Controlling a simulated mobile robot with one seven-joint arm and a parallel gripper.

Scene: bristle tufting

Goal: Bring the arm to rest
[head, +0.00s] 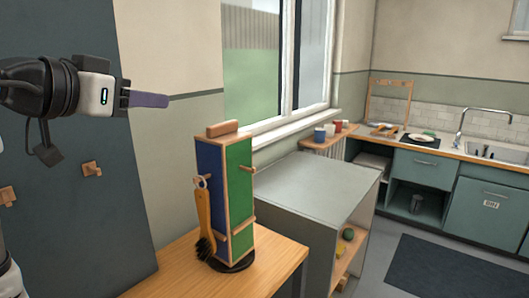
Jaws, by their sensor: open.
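My gripper (146,100) is at the upper left, raised in the air in front of the dark panel and the wall. It points right, and its fingers are seen edge-on with nothing visible in them. Below it and to the right, a tall block stand (240,185) with blue and green faces stands upright on a wooden table. A brush (205,225) with a wooden handle and dark bristles hangs bristles-down from a peg on the stand's blue side. My gripper is apart from both.
The wooden table (180,272) fills the lower middle. A grey cabinet (320,185) with an open shelf stands behind it. A dark panel (75,215) with wooden pegs is at left. A counter with a sink (495,152) runs along the back right. Floor by the dark mat (455,272) is clear.

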